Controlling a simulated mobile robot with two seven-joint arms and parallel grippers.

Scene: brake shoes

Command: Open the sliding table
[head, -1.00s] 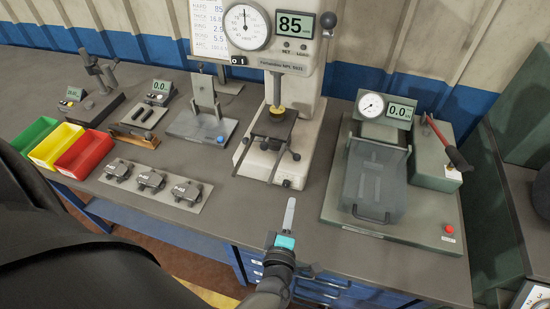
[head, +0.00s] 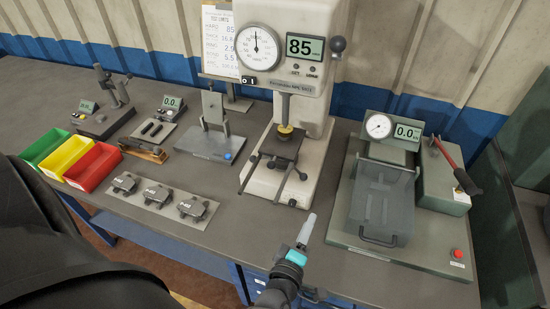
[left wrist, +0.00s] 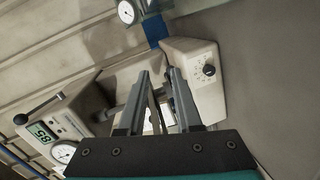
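A dark flat table plate (head: 281,146) sits on rails under the plunger of the cream press (head: 291,95), with dark handle rods at its front; I take it as the sliding table. My left gripper (head: 309,222), with a teal band, is in front of the press and to the right of the rails' front end, apart from the handle rods. In the left wrist view the two fingers (left wrist: 158,72) stand apart with nothing clearly held between them. The press, with its 85 display, shows sideways there (left wrist: 58,125). My right gripper is not in view.
A green test unit (head: 445,260) with a clear cover (head: 382,205) and a red lever stands at the right. Brake shoes (head: 157,195) lie on a plate at the left front. Red (head: 93,165), yellow and green bins are further left. The bench front between them is clear.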

